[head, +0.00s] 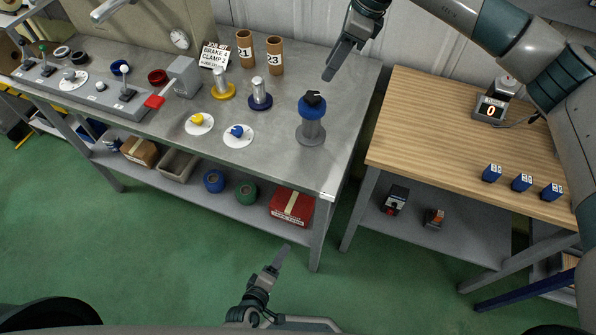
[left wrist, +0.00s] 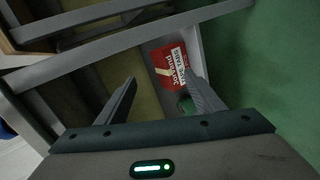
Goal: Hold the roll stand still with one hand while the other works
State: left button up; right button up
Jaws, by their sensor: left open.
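What looks like the roll stand (head: 312,132) is a grey upright spool with a blue band and a black knob on top. It stands upright near the right end of the grey bench (head: 255,166). My right gripper (head: 331,73) hangs above and behind it, apart from it, with its fingers pointing down. Its finger gap cannot be made out. My left gripper (head: 279,260) is low in front of the bench, away from the stand. In the left wrist view its fingers (left wrist: 164,88) are spread with nothing between them.
Blue and yellow bases with metal posts (head: 261,94) (head: 223,84), white discs with knobs (head: 239,135) and brown tubes (head: 246,49) stand nearby. A red box (head: 292,205) lies on the lower shelf. A wooden table (head: 440,130) with small blue blocks (head: 521,182) is at right.

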aim_at(309, 129)
pick_arm(q)
jog(key=shift+w+d+r+n+t+y, duration=0.25)
jog(key=shift+w+d+r+n+t, duration=0.75)
jog(key=shift+w+r+n, duration=2.3)
jog(key=shift+w+d+r+n+t+y, duration=0.2)
jog(key=shift+w+d+r+n+t, duration=0.75)
jog(key=shift+r+n, duration=4.65)
jog(key=shift+w+d+r+n+t+y, duration=0.45)
jog(key=shift+w+r+n+t, duration=1.3)
jog(key=shift+r, duration=5.15)
jog(key=shift+w+d+n+g, duration=0.25)
jog(key=shift+w+g, duration=0.15)
jog(key=shift+w, duration=0.3)
jog(key=w, duration=0.5)
jog(key=w+d, duration=0.1)
jog(key=w, duration=0.5)
jog(key=w+d, duration=0.1)
jog(key=w, duration=0.4)
jog(key=shift+w+d, duration=0.25)
jog(key=shift+w, duration=0.15)
